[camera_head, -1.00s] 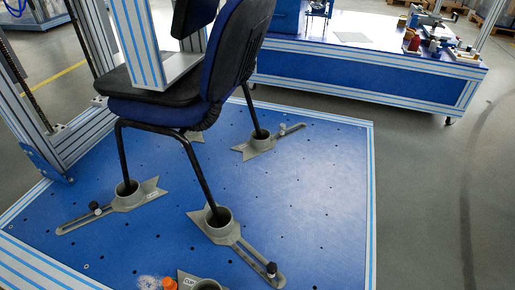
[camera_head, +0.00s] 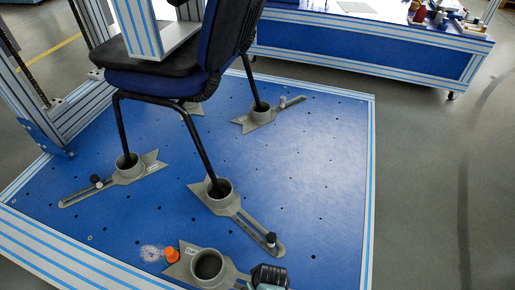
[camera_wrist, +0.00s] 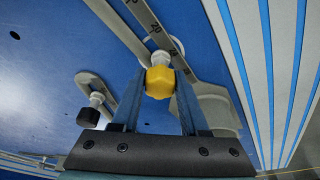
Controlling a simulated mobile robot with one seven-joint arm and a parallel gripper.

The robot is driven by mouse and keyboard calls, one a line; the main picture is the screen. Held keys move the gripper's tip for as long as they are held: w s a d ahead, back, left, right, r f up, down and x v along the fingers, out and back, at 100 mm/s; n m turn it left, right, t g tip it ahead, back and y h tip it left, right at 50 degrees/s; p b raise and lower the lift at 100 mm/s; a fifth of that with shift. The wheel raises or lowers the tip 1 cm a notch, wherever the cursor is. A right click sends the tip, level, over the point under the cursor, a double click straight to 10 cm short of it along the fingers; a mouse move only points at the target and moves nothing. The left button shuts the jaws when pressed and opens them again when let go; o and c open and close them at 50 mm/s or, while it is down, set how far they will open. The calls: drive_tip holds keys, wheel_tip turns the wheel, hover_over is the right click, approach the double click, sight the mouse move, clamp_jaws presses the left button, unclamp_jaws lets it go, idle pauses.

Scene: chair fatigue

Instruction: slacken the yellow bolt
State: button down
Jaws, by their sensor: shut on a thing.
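The yellow bolt (camera_wrist: 159,84) has a faceted yellow head on a pale collar, at the slotted arm of a grey clamp (camera_wrist: 138,27) with a printed scale. My gripper (camera_wrist: 158,92) has one finger on each side of the yellow head and is shut on it. In the head view, the dark end of my gripper (camera_head: 268,276) shows at the bottom edge, beside a grey clamp with an empty round cup (camera_head: 208,266). The yellow bolt cannot be seen in that view.
An orange knob (camera_head: 172,255) stands left of the empty cup. A blue chair (camera_head: 150,85) stands with legs in grey cup clamps (camera_head: 218,192), some with black knobs (camera_head: 271,240). The blue perforated platform (camera_head: 310,170) is clear on the right. A blue bench (camera_head: 365,45) stands behind.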

idle(0.3)
drive_tip(key=shift+f+n+b, duration=0.1)
drive_tip(key=shift+n+b, duration=0.3)
drive_tip(key=shift+n, duration=0.6)
drive_tip(key=shift+n+g+y, duration=0.4)
drive_tip(key=shift+n, duration=0.6)
drive_tip(key=shift+c, duration=2.2)
unclamp_jaws()
drive_tip(key=m, duration=0.2)
drive_tip(key=shift+r+m+t+p, duration=0.2)
drive_tip(key=shift+m+t+p, duration=0.1)
drive_tip(key=shift+p, duration=0.05)
drive_tip(key=shift+f+m+h, duration=0.1)
drive_tip(key=shift+m+h, duration=0.3)
drive_tip(key=shift+m, duration=0.3)
